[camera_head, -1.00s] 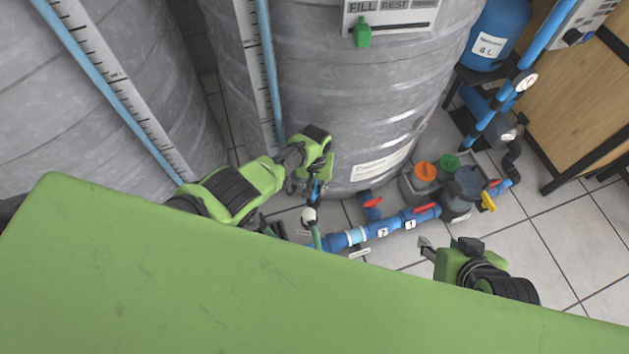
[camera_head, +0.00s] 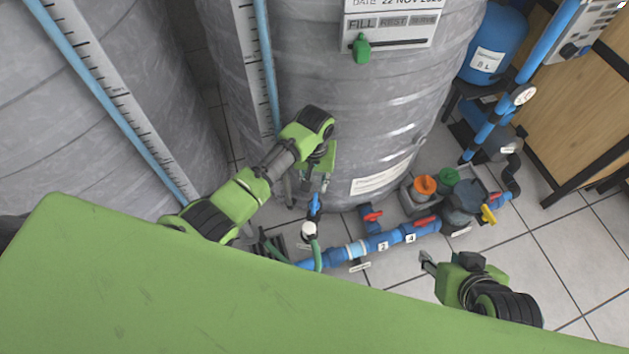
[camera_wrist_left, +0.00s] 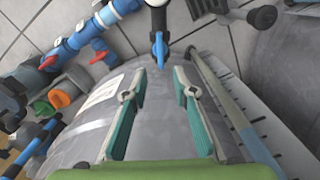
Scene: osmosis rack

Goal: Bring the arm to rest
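My left gripper (camera_head: 307,190) hangs in front of the large grey tank (camera_head: 375,110), just above a small valve with a blue handle (camera_head: 315,206). In the left wrist view, its two teal-padded fingers (camera_wrist_left: 160,82) stand apart with nothing between them. The blue handle (camera_wrist_left: 158,46) lies beyond the fingertips there, apart from them. My right gripper (camera_head: 430,260) is low at the right, over the tiled floor beside the blue pipe. It is too small to tell whether its fingers are open.
A blue pipe (camera_head: 375,246) with red-handled valves runs along the floor at the tank's base. Orange- and green-capped housings (camera_head: 425,186) stand at its right end. A second tank (camera_head: 100,110) is at the left. A wooden cabinet (camera_head: 570,110) stands at the right. Open tiles show at lower right.

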